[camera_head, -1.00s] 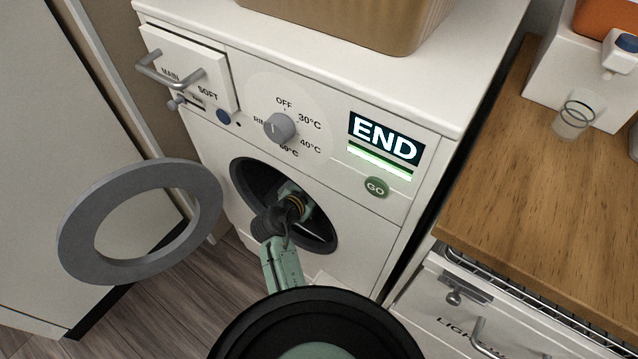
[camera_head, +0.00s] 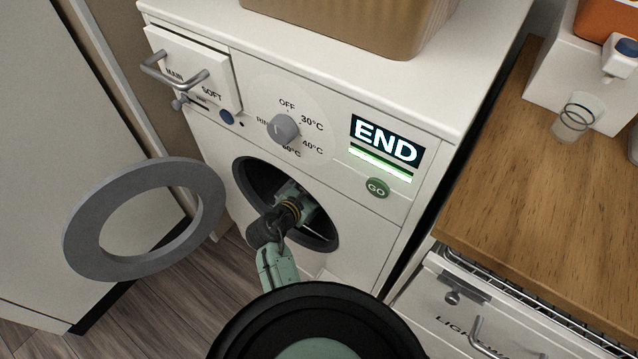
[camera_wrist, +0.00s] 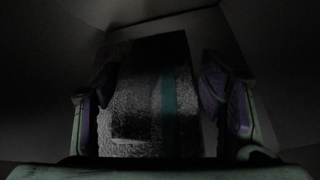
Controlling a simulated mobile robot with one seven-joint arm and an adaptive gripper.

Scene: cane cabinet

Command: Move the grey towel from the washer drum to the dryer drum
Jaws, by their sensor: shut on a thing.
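The washer (camera_head: 370,240) stands ahead with its round door (camera_head: 90,245) swung open to the left. My arm reaches into the dark drum opening (camera_head: 250,172), and the fingers are hidden from the head view. In the wrist view my gripper (camera_wrist: 158,110) has a finger on each side of the grey towel (camera_wrist: 135,125), which is textured with a teal stripe. My gripper is shut on the towel. The light is dim, so the exact contact is hard to see. The dryer drum cannot be made out.
A tan basket (camera_head: 350,25) sits on the washer top. The washer display (camera_head: 385,140) reads END. A wooden counter (camera_head: 530,170) with a glass (camera_head: 575,120) and a white dispenser is at right. A detergent drawer (camera_head: 190,70) has a protruding handle.

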